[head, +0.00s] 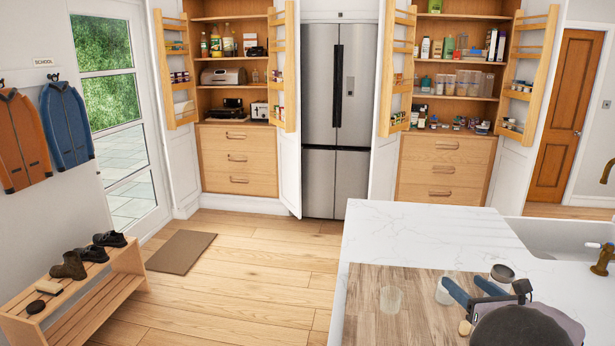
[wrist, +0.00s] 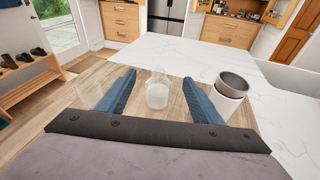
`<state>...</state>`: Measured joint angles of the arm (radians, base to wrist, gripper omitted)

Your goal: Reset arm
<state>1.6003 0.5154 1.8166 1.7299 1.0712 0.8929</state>
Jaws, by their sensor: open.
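My gripper (head: 462,281) is over the front of the white counter, above a wood-look board (head: 352,322). Its two blue fingers also show in the wrist view (wrist: 159,78), spread apart with nothing clasped. A clear glass bottle (wrist: 157,93) shows between the fingers in the wrist view. I cannot tell whether they touch it. In the head view the bottle (head: 442,293) is partly hidden by the left finger. A white cup with a dark grey rim (wrist: 231,88) stands right of the right finger. A clear glass (head: 390,299) stands left of my gripper.
The white marble counter (head: 420,225) is clear behind the board. A sink (head: 565,237) with a brass tap (head: 603,259) is at the right. Open pantry cupboards flank a steel fridge (head: 335,120) at the back. A shoe bench (head: 80,300) stands at the left.

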